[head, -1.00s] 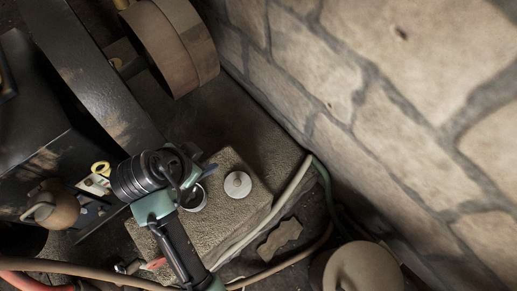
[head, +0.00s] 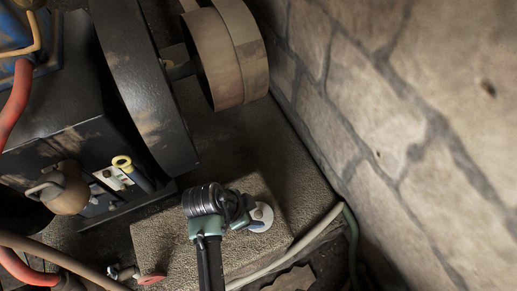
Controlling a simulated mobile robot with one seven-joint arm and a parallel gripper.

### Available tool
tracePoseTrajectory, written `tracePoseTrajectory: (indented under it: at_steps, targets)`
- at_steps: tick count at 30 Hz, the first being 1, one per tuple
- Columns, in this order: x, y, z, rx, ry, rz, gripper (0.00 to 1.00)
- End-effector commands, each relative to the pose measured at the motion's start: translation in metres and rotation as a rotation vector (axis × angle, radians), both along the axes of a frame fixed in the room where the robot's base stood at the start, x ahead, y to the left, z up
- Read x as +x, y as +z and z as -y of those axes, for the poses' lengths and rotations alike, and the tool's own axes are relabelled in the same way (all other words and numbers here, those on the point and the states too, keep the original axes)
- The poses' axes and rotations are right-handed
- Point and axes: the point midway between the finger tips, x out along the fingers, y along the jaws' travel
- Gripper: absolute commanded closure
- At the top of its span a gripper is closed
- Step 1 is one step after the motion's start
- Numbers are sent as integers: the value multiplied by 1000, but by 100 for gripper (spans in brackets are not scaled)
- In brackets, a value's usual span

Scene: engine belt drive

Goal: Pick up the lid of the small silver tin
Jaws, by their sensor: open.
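The lid (head: 262,218) is a small pale silver disc lying on top of the stone block, right of my gripper. Its left part is hidden behind the fingers. My gripper (head: 246,209) is open and reaches over the lid's left side from above. Whether the fingers touch the lid or straddle its knob cannot be told. The small silver tin is not visible now; my gripper and wrist cover that part of the block.
The stone block (head: 170,236) stands beside the dark engine with its big wheel (head: 146,85) and belt pulley (head: 217,60). A stone wall (head: 400,120) bounds the right side. Hoses (head: 300,243) run along the block's front. A small tap (head: 122,272) lies at its front left.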

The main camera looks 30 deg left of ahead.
Motion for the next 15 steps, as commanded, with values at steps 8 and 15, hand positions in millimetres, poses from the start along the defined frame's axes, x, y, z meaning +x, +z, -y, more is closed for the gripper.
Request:
tracePoseTrajectory:
  at_steps: [8,15]
  targets:
    - [8,-29,5,1,1,0,35]
    - [9,-28,6,0,1,0,41]
